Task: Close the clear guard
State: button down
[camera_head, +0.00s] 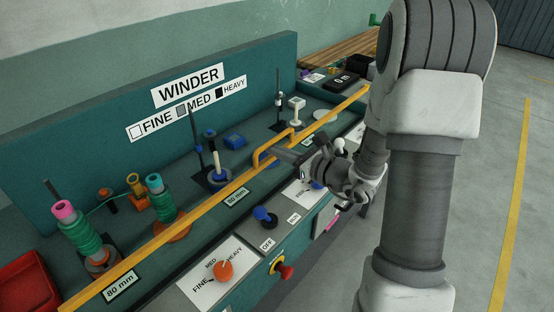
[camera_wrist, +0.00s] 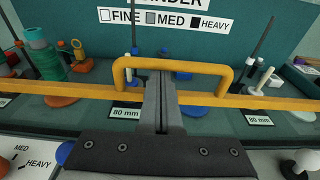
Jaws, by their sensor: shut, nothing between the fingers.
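The clear guard shows mainly as its orange-yellow front bar (camera_head: 205,205), running lengthwise across the winder bench, with a raised loop handle (camera_head: 274,143) near the middle. The clear sheet itself cannot be made out. In the wrist view the bar (camera_wrist: 75,90) crosses the picture and the handle (camera_wrist: 195,66) stands above it. My gripper (camera_head: 270,151) is shut and empty, its fingers at the handle. In the wrist view the gripper (camera_wrist: 159,82) overlaps the handle's opening and hides part of the bar. Whether the fingers touch the handle cannot be told.
Behind the bar stand green thread spools (camera_head: 82,238) and several posts. The front panel has an orange selector knob (camera_head: 223,271), a blue switch (camera_head: 263,215) and a red button (camera_head: 285,271). A red bin (camera_head: 25,285) is at lower left. Open floor lies right.

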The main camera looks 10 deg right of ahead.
notch_tip(320, 180, up, 9)
jog(key=p, duration=0.4)
jog(key=shift+r, duration=0.1)
